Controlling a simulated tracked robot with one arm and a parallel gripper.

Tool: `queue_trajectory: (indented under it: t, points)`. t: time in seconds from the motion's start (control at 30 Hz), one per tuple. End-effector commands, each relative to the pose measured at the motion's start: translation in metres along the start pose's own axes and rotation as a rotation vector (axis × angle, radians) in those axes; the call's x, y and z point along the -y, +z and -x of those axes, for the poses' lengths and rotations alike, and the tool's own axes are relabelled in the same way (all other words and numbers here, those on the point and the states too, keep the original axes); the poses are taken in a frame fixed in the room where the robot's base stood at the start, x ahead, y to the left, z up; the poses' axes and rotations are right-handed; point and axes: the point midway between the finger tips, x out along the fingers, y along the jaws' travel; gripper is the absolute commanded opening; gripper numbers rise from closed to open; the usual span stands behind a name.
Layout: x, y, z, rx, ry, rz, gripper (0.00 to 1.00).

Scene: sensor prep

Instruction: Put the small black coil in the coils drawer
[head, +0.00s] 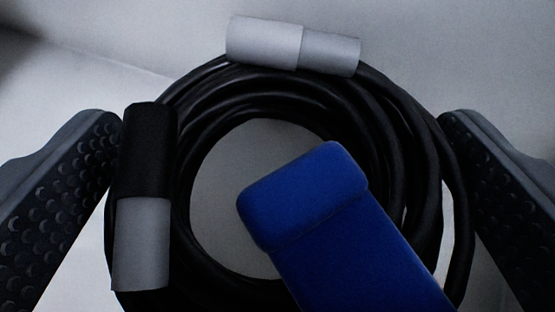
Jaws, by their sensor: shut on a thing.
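The black coil (202,130) fills the middle of the head view, a ring of several cable loops. A grey connector (293,47) sits at its top and a black and grey connector (142,240) at its left side. My gripper (290,165) is shut on the coil, with one dark studded finger on each side of it. A blue block-like piece (325,225) lies across the coil's lower right and covers part of the loops. The coil's bottom edge is cut off by the frame. No drawer can be made out.
Behind the coil is a pale grey surface (490,60) with a faint edge line at the upper left. The upper left corner is dark. No other objects show around the coil.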

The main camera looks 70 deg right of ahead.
Motion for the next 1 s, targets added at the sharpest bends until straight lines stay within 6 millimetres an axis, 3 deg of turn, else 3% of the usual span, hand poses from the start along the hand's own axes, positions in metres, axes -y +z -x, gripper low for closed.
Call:
queue_trajectory:
  t: [0.23, 0.27, 0.57, 0.73, 1.0]
  points:
    - [0.0, 0.003, -0.002, -0.001, 0.0, -0.001, 0.46]
    - [0.0, 0.003, -0.002, -0.001, 0.0, -0.001, 1.0]
    - [0.0, 0.001, -0.001, -0.001, 0.0, -0.001, 1.0]
    - [0.0, -0.011, 0.006, -0.002, 0.0, -0.003, 1.0]
    - [0.002, -0.01, 0.06, -0.001, -0.003, 0.001, 1.0]
